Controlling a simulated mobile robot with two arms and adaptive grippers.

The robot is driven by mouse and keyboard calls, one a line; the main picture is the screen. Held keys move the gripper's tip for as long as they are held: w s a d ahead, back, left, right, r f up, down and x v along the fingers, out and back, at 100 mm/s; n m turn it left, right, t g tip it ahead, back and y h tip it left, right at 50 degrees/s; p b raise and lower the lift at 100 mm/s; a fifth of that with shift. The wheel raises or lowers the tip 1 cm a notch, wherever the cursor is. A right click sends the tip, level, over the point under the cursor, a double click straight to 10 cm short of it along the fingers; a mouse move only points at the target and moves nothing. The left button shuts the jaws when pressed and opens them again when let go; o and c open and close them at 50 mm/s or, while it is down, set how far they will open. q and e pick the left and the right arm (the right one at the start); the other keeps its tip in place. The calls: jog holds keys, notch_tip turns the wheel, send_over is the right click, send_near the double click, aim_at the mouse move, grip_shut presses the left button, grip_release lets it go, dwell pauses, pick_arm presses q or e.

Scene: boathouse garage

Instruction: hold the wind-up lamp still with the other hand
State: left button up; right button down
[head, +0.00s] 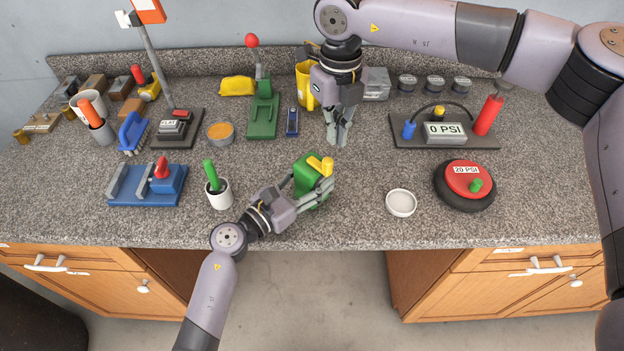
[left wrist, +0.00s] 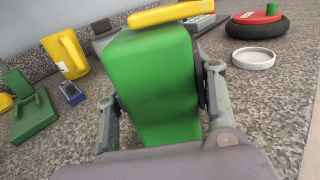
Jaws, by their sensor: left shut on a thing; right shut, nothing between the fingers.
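The wind-up lamp appears to be the green block-shaped body (head: 308,172) with a yellow piece (head: 321,165) on top, standing on the counter near its front edge. In the left wrist view the green body (left wrist: 150,85) fills the middle, with the yellow piece (left wrist: 172,13) above it. My left gripper (head: 313,190) is shut on the green body, one finger on each side; its fingers also show in the left wrist view (left wrist: 160,105). My right gripper (head: 337,138) points down behind the lamp, shut and empty, apart from it. The lamp's underside is hidden.
A white dish (head: 401,203) and a red-topped "20 PSI" disc (head: 467,181) stand to the right. A white cup (head: 219,195) with a green handle stands left of the lamp. A green lever press (head: 263,115) and a yellow mug (head: 304,85) are behind. Bare counter lies between lamp and dish.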

aim_at(329, 161)
jog(key=shift+f, duration=1.75)
jog(key=shift+s, duration=1.05)
jog(key=shift+s+a, duration=0.5)
jog(key=shift+s, duration=0.4)
jog(key=shift+s+a, duration=0.1)
